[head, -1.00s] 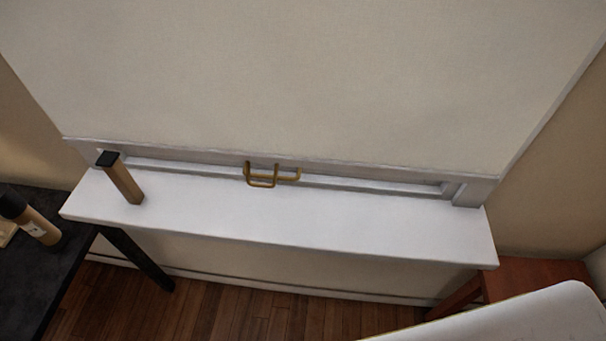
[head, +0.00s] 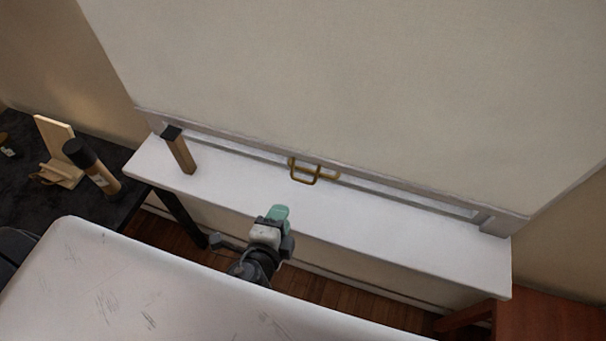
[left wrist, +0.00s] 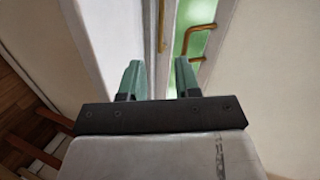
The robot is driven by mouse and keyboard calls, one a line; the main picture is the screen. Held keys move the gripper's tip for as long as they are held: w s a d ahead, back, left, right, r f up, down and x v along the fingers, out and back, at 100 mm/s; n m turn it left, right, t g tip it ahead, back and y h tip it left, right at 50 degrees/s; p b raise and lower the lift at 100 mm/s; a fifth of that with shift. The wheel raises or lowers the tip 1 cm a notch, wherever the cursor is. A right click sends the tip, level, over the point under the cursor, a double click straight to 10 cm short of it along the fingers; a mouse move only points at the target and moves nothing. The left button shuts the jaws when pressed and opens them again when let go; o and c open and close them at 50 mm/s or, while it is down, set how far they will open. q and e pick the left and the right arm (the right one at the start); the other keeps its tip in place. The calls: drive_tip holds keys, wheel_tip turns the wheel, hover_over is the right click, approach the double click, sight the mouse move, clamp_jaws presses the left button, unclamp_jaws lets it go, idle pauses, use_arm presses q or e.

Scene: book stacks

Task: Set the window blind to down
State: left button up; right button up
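The window blind (head: 350,80) is a large cream sheet in the head view. Its lower edge hangs just above the white sill (head: 400,230), with a narrow gap of window frame showing. A brass handle (head: 304,172) sits at the middle of the lower edge; brass also shows in the left wrist view (left wrist: 198,42). My left gripper (head: 279,212), with green fingertips, is in front of the sill, below the handle and apart from it. In the left wrist view its fingers (left wrist: 158,80) are spread and empty. My right gripper is in neither view.
A brown block with a black top (head: 180,152) stands on the sill's left end. A dark table (head: 20,185) at left holds a dark-capped bottle (head: 95,170) and a wooden stand (head: 58,150). A reddish wooden piece of furniture (head: 550,315) is at lower right.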

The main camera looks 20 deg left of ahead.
sight(303, 180)
use_arm(q)
drive_tip(key=shift+m+t+h, duration=0.4)
drive_tip(key=shift+m+t, duration=0.2)
drive_tip(key=shift+m, duration=0.3)
drive_tip(key=shift+w+d+r+p, duration=0.1)
drive_tip(key=shift+w+d+p, duration=0.3)
drive_tip(key=shift+w, duration=1.35)
drive_tip(key=shift+w+d+r+p, duration=0.2)
drive_tip(key=shift+w+p, duration=0.45)
drive_tip(key=shift+w, duration=1.05)
drive_tip(key=shift+w+d+r+p, duration=0.1)
drive_tip(key=shift+w+d+p, duration=0.3)
drive_tip(key=shift+w, duration=1.35)
drive_tip(key=shift+a, duration=0.1)
drive_tip(key=shift+c, duration=0.3)
clamp_jaws()
drive_tip(key=shift+f, duration=0.1)
